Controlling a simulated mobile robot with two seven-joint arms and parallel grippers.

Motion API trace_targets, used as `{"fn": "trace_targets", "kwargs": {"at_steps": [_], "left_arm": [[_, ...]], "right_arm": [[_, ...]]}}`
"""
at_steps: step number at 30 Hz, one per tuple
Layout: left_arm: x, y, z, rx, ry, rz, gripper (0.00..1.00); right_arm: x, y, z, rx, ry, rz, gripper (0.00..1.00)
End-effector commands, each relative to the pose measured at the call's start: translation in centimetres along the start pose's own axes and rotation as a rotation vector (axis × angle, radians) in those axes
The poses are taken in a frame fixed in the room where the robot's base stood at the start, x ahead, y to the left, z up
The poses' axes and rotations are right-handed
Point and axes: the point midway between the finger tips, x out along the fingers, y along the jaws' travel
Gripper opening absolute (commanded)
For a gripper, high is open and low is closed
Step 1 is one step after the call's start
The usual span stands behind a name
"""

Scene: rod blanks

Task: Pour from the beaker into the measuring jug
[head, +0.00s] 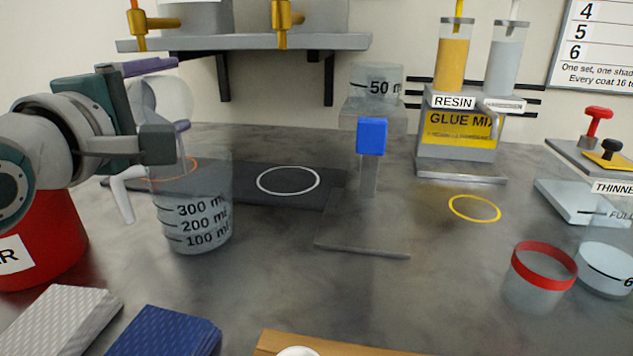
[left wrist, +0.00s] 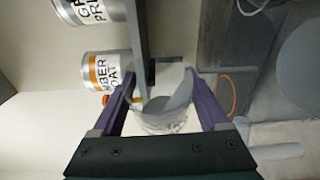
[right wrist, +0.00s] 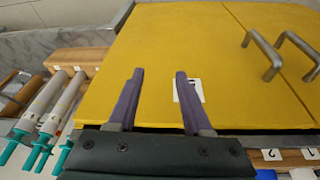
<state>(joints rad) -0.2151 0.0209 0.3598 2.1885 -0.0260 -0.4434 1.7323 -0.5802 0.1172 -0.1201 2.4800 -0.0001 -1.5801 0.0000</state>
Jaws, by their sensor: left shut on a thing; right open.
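My left gripper (head: 168,98) is shut on a clear beaker (head: 160,97), which it holds tilted above the measuring jug. The beaker also shows between the purple fingers in the left wrist view (left wrist: 165,112). The clear measuring jug (head: 200,222), marked 100, 200 and 300 ml, stands upright on the bench with its pale handle to the left. I cannot make out a stream, or how much liquid either vessel holds. My right gripper (right wrist: 160,85) is open and empty in the right wrist view, in front of a yellow panel (right wrist: 220,60); it is outside the head view.
A dark mat (head: 225,192) with a white ring lies behind the jug. A red can (head: 45,235) stands to its left. A red-banded cup (head: 540,280) stands front right. The bench between jug and cup is mostly clear.

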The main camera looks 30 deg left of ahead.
Motion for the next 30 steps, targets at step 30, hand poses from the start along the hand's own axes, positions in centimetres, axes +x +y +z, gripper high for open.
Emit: {"fn": "trace_targets", "kwargs": {"at_steps": [30], "left_arm": [[-0.15, 0.14, 0.35, 0.110, 0.000, 0.047, 0.20]], "right_arm": [[0.02, 0.13, 0.03, -0.005, -0.001, 0.004, 0.50]]}}
